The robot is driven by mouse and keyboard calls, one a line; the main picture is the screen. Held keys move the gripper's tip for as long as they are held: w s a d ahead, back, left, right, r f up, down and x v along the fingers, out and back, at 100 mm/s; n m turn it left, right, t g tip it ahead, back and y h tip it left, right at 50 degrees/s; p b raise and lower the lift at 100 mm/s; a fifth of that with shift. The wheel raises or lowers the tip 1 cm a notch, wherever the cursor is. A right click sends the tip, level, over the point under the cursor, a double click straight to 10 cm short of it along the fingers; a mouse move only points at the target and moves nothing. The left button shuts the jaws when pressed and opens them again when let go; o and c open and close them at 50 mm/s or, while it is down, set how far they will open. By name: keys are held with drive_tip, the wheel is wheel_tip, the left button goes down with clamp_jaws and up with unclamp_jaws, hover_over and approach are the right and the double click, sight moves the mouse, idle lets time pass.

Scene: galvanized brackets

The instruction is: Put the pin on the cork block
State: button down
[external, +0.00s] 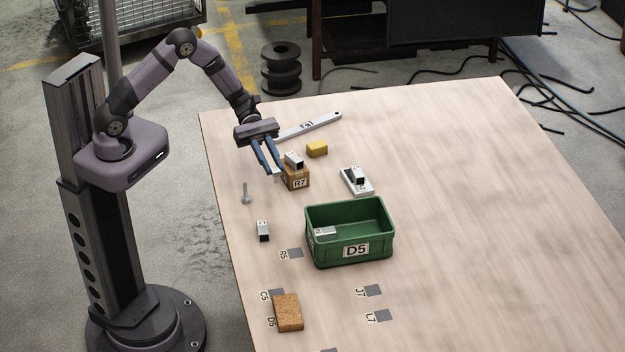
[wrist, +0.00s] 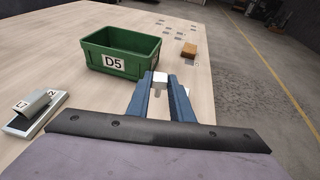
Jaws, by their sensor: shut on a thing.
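My gripper (external: 275,173) is raised over the table's left part, beside the brown R7 block (external: 297,180). Its blue fingers are shut on a small pale metal piece with a broad end and a narrower grey part, which looks like the pin (wrist: 160,77); it also shows at the fingertips in the external view (external: 277,178). The fingers hide part of it. The cork block (external: 288,313) lies near the front left of the table, clear of my gripper. It also shows at the far side in the wrist view (wrist: 189,50).
A green D5 bin (external: 350,249) stands between R7 and the cork block, towards the right. A bolt-like piece (external: 246,193) and a bracket (external: 263,232) lie at the left. A bracket rests on a pale plate (external: 361,187). The table's right side is clear.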

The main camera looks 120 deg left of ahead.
drive_tip(key=w+d+f+m+g+h+b, duration=0.1)
drive_tip(key=w+d+m+g+h+b, duration=0.2)
drive_tip(key=d, duration=0.9)
drive_tip(key=w+d+f+m+g+h+b, duration=0.1)
drive_tip(key=w+d+m+g+b, duration=0.3)
drive_tip(key=d, duration=0.8)
drive_tip(key=w+d+f+m+g+h+b, duration=0.1)
drive_tip(key=w+d+g+h+b, duration=0.3)
drive_tip(key=d, duration=0.8)
wheel_tip(320, 180, up, 6)
drive_tip(key=n+t+y, duration=0.6)
drive_tip(key=t, duration=0.3)
hover_over(285, 301)
drive_tip(key=shift+f, duration=4.85)
